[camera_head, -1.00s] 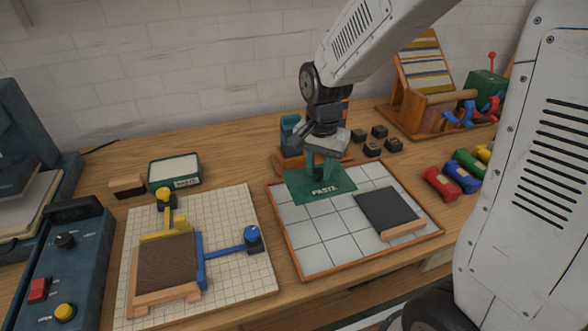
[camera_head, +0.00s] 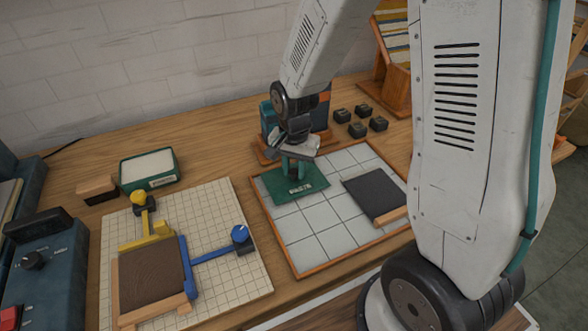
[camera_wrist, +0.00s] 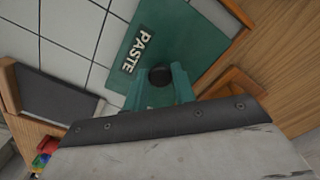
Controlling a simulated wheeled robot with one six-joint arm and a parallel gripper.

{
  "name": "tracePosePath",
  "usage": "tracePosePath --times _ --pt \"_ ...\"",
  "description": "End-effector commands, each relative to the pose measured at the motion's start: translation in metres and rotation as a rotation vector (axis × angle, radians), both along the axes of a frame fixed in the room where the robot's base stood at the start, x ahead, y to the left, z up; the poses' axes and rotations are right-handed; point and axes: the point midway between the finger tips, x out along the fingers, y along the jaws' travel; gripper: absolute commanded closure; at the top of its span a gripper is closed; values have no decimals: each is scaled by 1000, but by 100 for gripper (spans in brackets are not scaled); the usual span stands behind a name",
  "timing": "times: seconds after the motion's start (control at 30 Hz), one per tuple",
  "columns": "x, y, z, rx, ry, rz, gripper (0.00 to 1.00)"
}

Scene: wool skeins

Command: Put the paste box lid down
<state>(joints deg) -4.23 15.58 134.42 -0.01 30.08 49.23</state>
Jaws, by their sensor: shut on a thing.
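The paste box lid (camera_head: 312,184) is a flat green plate with a white label. It is at the back left corner of the white tiled board (camera_head: 325,235), covering part of it. I cannot tell if it touches the tiles. In the wrist view the lid (camera_wrist: 207,38) shows the word PASTE and a dark round knob. My gripper (camera_head: 293,170) is over the lid, shut on its knob; its teal fingers also show in the wrist view (camera_wrist: 159,82). The green paste box (camera_head: 150,169) stands open at the back left, with a pale filling.
A dark pad with a wooden edge (camera_head: 372,196) lies on the tiled board's right part. A blue and orange item on a wooden base (camera_head: 268,118) stands close behind the lid. Several small dark blocks (camera_head: 357,130) are behind right. A gridded board (camera_head: 215,217) with yellow and blue guides is left.

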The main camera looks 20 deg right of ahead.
Motion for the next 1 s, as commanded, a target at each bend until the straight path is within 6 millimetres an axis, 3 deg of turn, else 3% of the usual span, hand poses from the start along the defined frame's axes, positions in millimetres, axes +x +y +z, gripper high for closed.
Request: tracePosePath --times 0.43,0.47,0.53,0.83,1.0 --pt "0 0 -9 0 0 0 98" --pt "0 0 -9 0 -1 0 68" --pt "0 0 -9 0 -1 0 52" --pt "0 0 -8 0 -1 0 52" --pt "1 0 11 1 -5 0 52"
